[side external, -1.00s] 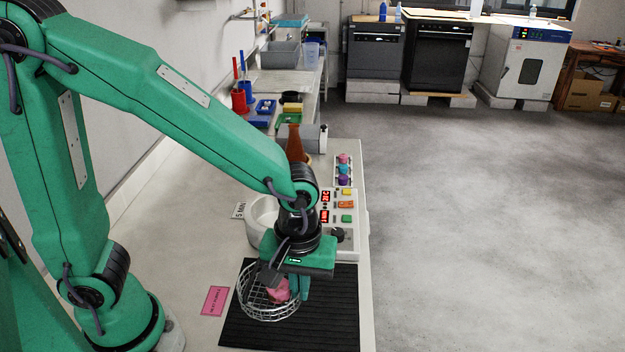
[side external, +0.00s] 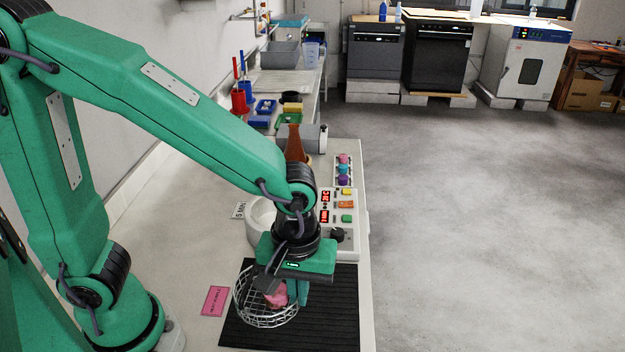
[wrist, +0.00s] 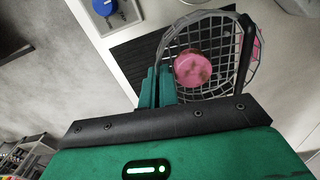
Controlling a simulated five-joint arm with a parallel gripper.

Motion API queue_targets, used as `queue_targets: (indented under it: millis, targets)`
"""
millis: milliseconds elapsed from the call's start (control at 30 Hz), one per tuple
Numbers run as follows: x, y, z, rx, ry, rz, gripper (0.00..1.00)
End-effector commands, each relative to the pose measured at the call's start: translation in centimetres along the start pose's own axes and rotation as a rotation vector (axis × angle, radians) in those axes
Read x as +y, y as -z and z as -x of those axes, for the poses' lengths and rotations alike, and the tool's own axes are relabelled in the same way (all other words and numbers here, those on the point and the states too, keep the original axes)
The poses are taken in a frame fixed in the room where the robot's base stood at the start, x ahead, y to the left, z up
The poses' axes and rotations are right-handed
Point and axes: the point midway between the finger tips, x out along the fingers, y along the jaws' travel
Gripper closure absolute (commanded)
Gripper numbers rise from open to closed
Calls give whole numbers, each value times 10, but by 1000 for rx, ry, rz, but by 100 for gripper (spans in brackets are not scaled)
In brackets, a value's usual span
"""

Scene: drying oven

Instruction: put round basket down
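The round basket (side external: 264,320) is silver wire mesh with a pink round item (side external: 277,297) inside. It is over the black ribbed mat (side external: 330,310) and looks slightly tilted; whether its bottom touches the mat is hard to tell. My gripper (side external: 299,300) points down at the basket's right side. Its green fingers look shut on the basket's rim there. In the wrist view the fingers (wrist: 156,78) are close together against the wall of the basket (wrist: 243,72), and the pink item (wrist: 193,67) shows through the open top.
A pink label (side external: 214,301) lies left of the mat. A white round vessel (side external: 261,214) and a control panel with coloured buttons (side external: 343,215) stand just behind my gripper. A brown bottle (side external: 294,143) is further back. The bench's right edge is close to the mat.

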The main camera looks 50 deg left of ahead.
Motion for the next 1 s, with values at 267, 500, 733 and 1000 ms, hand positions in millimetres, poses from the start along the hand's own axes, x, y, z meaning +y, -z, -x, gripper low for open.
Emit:
queue_targets:
  millis: [267,500,733,1000]
  targets:
    - [4,20,8,1,-1,15,100]
    - [5,64,24,0,-1,41,100]
    - [-3,119,45,1,-1,70,100]
    - [-22,172,67,0,0,96,100]
